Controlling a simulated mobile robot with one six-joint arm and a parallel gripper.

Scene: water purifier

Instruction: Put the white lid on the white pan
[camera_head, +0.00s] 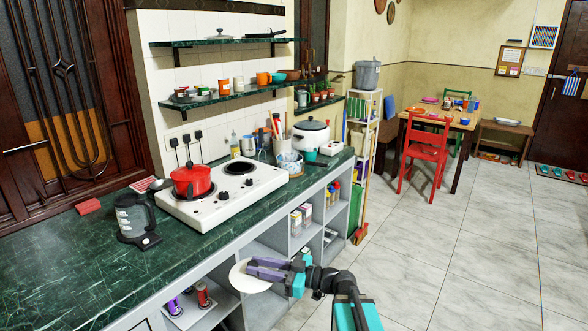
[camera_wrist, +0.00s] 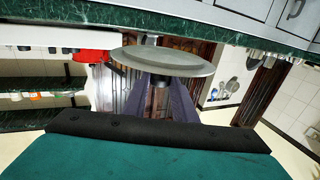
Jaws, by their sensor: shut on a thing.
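My gripper (camera_head: 252,268) is shut on the white lid (camera_head: 248,279), a round pale disc held in front of the open shelves below the counter edge. In the wrist view the lid (camera_wrist: 165,62) shows as a grey-white disc, with the fingers (camera_wrist: 161,84) closed at its middle, on what looks like its knob. The lid is clear of the counter. I cannot pick out the white pan with certainty. A pale, shallow, lidded-looking item (camera_head: 221,35) sits on the top wall shelf, and a white shallow dish (camera_head: 507,122) lies on the far bench.
The green marble counter (camera_head: 75,262) carries a white stove (camera_head: 225,196) with a red pot (camera_head: 192,182), a kettle (camera_head: 133,217) and a white rice cooker (camera_head: 311,136). The counter's near left is bare. A red chair (camera_head: 425,150) stands beyond. The tiled floor at right is open.

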